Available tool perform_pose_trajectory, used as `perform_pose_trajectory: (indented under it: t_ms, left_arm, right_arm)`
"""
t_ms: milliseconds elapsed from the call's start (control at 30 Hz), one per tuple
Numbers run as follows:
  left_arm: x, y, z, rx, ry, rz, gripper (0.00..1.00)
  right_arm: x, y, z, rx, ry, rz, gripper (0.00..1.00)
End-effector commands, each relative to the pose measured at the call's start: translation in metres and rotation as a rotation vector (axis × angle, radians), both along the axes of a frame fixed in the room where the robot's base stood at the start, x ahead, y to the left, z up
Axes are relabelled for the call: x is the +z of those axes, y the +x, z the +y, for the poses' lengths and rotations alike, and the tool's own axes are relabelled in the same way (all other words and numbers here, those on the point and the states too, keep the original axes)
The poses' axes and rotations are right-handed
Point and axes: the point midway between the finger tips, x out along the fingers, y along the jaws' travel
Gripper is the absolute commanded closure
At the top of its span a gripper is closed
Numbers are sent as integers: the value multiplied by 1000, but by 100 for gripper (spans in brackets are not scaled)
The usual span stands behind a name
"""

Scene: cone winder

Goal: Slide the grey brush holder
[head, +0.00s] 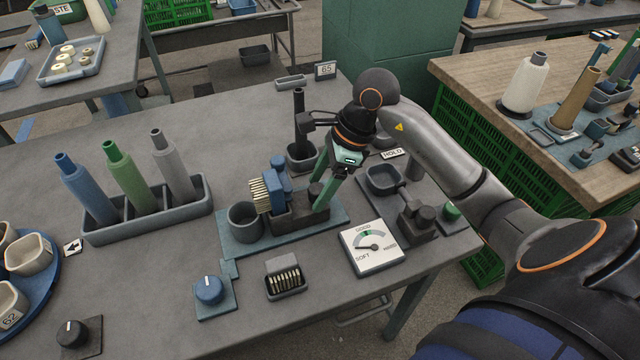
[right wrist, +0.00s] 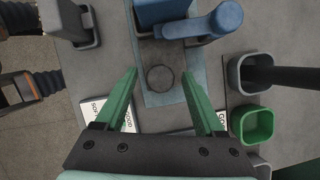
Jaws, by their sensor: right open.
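A grey block with pale bristles, the likely grey brush holder (head: 283,267), sits in a small dark tray at the front of the table in the head view. A grey block in a tray (right wrist: 65,20) at the top left of the right wrist view looks like the same thing. My right gripper (head: 323,193) is open and apart from it, above a dark block (head: 306,218) on a blue-grey mat. In the right wrist view my gripper (right wrist: 160,80) has its green fingers spread on either side of a dark round disc. My left gripper is not in view.
A blue brush piece (head: 268,192) and a dark round cup (head: 245,222) stand on the mat. A dial gauge (head: 371,247) and a blue knob (head: 209,290) are near the tray. A rack of bobbins (head: 150,217) stands left. A green cup (right wrist: 253,126) shows in the wrist view.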

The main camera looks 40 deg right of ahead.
Motion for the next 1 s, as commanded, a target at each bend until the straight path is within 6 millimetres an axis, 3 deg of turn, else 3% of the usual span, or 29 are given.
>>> perform_pose_trajectory:
  t_ms: [167, 767, 1000]
  left_arm:
    - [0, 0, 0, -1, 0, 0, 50]
    - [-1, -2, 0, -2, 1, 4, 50]
    - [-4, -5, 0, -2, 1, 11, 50]
  right_arm:
    - [0, 0, 0, 0, 0, 0, 30]
    - [0, 0, 0, 0, 0, 0, 98]
    - [0, 0, 0, 0, 0, 0, 100]
